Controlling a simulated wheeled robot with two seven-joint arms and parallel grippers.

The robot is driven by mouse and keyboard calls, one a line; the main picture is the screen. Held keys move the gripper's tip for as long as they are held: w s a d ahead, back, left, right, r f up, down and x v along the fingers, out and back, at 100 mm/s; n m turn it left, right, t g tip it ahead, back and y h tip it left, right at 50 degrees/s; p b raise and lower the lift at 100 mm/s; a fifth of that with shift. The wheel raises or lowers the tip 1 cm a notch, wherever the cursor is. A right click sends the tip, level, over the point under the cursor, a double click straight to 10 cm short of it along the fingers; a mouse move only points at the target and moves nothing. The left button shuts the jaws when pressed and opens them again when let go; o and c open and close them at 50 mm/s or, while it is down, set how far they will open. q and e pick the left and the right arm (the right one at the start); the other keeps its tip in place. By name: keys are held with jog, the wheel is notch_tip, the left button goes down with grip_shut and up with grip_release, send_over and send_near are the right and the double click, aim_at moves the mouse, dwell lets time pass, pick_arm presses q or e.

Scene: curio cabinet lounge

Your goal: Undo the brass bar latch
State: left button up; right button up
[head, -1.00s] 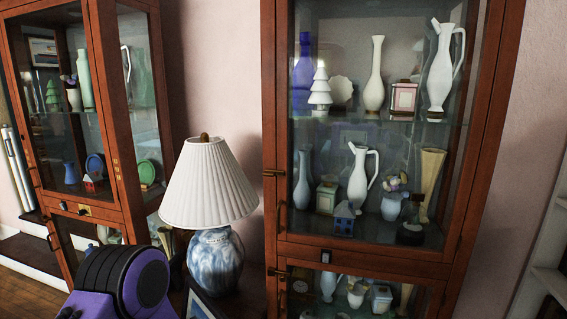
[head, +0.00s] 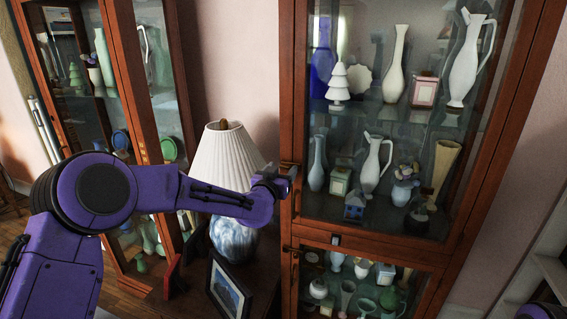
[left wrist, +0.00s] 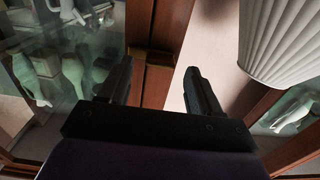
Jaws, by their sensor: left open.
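The brass bar latch (head: 289,166) is on the left edge of the right-hand cabinet's upper glass door, partly hidden by my left gripper (head: 281,181). In the left wrist view, the brass bar (left wrist: 152,57) lies across the wooden door frame, just beyond the fingertips and roughly between them. My left gripper (left wrist: 158,82) is open and empty there; I cannot tell whether it touches the bar. The upper glass door (head: 385,130) looks closed. My right gripper is out of view.
A lamp with a white pleated shade (head: 225,155) stands close to my left gripper, partly behind the arm. A framed picture (head: 229,291) stands below it. The lower glass door (head: 345,285) has its own small fitting at left. Another cabinet (head: 160,110) stands at the left.

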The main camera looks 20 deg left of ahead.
pick_arm(q)
jog(key=shift+w, duration=0.75)
jog(key=c, duration=1)
jog(key=shift+c, duration=0.2)
